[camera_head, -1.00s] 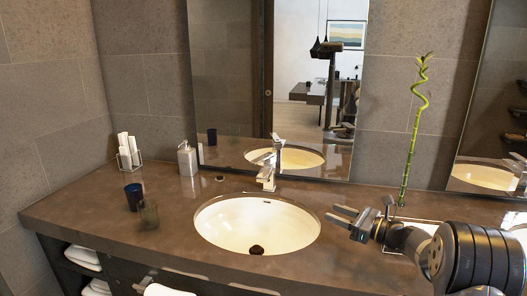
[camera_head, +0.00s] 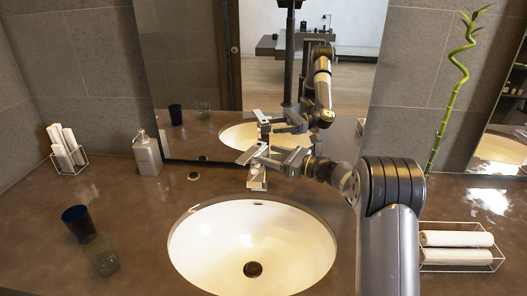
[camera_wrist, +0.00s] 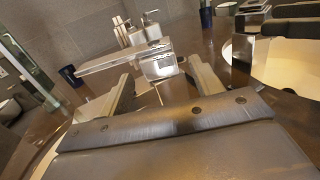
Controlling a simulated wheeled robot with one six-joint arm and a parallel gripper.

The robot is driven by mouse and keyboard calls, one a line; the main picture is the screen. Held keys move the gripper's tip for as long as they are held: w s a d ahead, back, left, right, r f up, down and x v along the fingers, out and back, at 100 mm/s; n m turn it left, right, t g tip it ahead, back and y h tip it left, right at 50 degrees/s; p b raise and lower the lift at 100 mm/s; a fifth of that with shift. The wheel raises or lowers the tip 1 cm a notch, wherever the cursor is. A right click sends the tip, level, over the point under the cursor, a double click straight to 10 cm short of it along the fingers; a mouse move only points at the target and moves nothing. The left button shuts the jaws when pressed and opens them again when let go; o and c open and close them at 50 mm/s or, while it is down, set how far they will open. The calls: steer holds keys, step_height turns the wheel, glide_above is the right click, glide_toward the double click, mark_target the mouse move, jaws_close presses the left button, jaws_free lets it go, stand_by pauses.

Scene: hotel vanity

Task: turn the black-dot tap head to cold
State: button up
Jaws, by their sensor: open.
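The chrome tap (camera_head: 257,178) stands upright behind the basin, with its flat lever head (camera_head: 250,154) on top. In the wrist view the lever head (camera_wrist: 118,58) points left, and its block-shaped base is just beyond and between my fingertips. My gripper (camera_head: 274,157) is open at the right side of the tap head; its two fingers also show in the wrist view (camera_wrist: 160,80). I cannot tell whether a finger touches the tap. No black dot can be made out.
The white basin (camera_head: 252,247) is below and in front. The mirror (camera_head: 190,70) is close behind the tap. A soap dispenser (camera_head: 147,153), a towel holder (camera_head: 66,150) and two cups, one dark (camera_head: 78,222), stand left. A wire tray (camera_head: 457,264) is at right.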

mark_target(265, 153)
steer(key=shift+x, duration=1.8)
jaws_close()
